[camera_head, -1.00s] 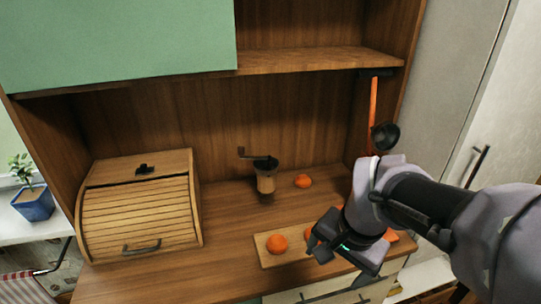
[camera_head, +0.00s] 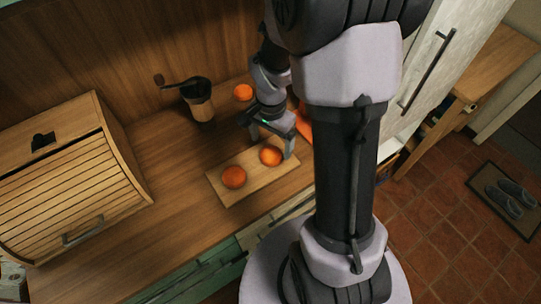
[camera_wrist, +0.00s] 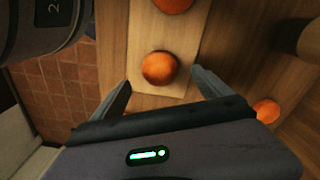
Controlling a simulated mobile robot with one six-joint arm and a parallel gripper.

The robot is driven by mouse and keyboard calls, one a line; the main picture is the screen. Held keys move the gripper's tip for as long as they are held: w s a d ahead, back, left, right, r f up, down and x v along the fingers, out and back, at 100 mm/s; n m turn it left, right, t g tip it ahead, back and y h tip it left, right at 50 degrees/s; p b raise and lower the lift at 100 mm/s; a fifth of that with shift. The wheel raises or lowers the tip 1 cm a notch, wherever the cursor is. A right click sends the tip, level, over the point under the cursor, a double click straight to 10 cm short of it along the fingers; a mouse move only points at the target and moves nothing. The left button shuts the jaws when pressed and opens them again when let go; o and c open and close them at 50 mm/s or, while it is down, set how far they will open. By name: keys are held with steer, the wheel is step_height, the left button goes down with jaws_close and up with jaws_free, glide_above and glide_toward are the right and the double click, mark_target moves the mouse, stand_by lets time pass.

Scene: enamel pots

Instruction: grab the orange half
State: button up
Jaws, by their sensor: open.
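Two orange pieces sit on a small wooden board (camera_head: 228,194): one near its left end (camera_head: 234,178) and one near its right end (camera_head: 270,156). They look rounded, and I cannot tell which is a cut half. My gripper (camera_head: 272,147) is open and empty, pointing down over the board's right end. In the wrist view, the right-end orange piece (camera_wrist: 159,68) lies between and just beyond the open fingertips (camera_wrist: 161,80). The other board piece (camera_wrist: 173,4) is cut off at the top edge. Another orange (camera_head: 243,92) lies on the counter; the wrist view shows it at right (camera_wrist: 266,112).
A coffee grinder (camera_head: 200,104) stands behind the board. A wooden bread box (camera_head: 70,185) fills the left of the counter. Something orange-red (camera_head: 303,122) is partly hidden behind my arm. Counter between bread box and board is clear.

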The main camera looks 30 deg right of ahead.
mark_target(271, 151)
step_height(271, 151, down, 5)
steer(key=shift+b, duration=1.2)
steer(key=shift+r, duration=0.15)
